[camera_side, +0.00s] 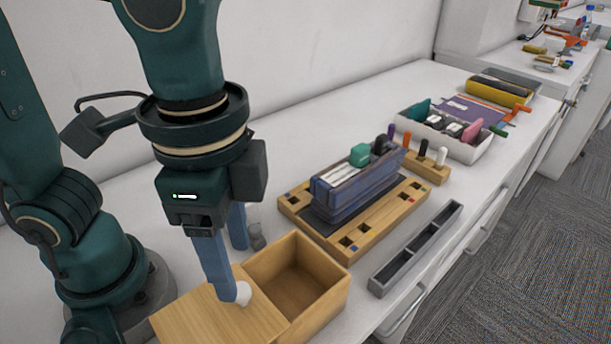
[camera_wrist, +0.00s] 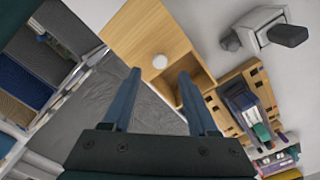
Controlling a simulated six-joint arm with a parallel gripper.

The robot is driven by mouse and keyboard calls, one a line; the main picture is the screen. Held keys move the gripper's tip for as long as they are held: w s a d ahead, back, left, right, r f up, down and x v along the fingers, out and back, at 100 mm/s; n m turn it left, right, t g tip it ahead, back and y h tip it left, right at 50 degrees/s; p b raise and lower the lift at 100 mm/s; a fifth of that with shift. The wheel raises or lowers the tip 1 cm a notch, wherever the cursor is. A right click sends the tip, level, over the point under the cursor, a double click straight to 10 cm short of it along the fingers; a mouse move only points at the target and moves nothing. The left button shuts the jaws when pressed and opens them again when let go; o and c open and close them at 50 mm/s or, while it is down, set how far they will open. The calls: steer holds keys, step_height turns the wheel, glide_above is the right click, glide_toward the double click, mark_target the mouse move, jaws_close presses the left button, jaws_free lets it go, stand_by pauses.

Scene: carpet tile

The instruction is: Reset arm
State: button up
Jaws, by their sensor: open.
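My gripper (camera_side: 232,272) points down with its two blue fingers apart and nothing held between them. It is over a wooden box (camera_side: 325,304) with a pale wooden lid (camera_side: 200,315). The lid lies to the left of the open, empty-looking compartment. A white round knob (camera_side: 243,293) sits on the lid, close to the near fingertip in the side view. In the wrist view my gripper (camera_wrist: 160,72) shows open, with the knob (camera_wrist: 160,61) in line with the gap between the fingertips. I cannot tell whether a finger touches it.
A wooden board (camera_side: 370,240) holding a blue-grey caddy (camera_side: 345,201) stands behind the box. A grey divided tray (camera_side: 418,250) lies at the counter's front edge. A pen block (camera_side: 428,168) and a white bin (camera_side: 470,152) stand farther back. The carpet floor (camera_side: 500,270) is below.

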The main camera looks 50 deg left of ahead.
steer(key=shift+r, duration=0.2)
steer(key=shift+w+a, duration=0.2)
steer(key=w+a+n+t, duration=0.3)
steer(key=a+n+t, duration=0.2)
steer(key=a+n, duration=0.4)
steer(key=a, duration=0.2)
steer(key=shift+w+a+f+t, duration=0.2)
steer(key=shift+a+f+t, duration=0.05)
steer(key=shift+a+t, duration=0.1)
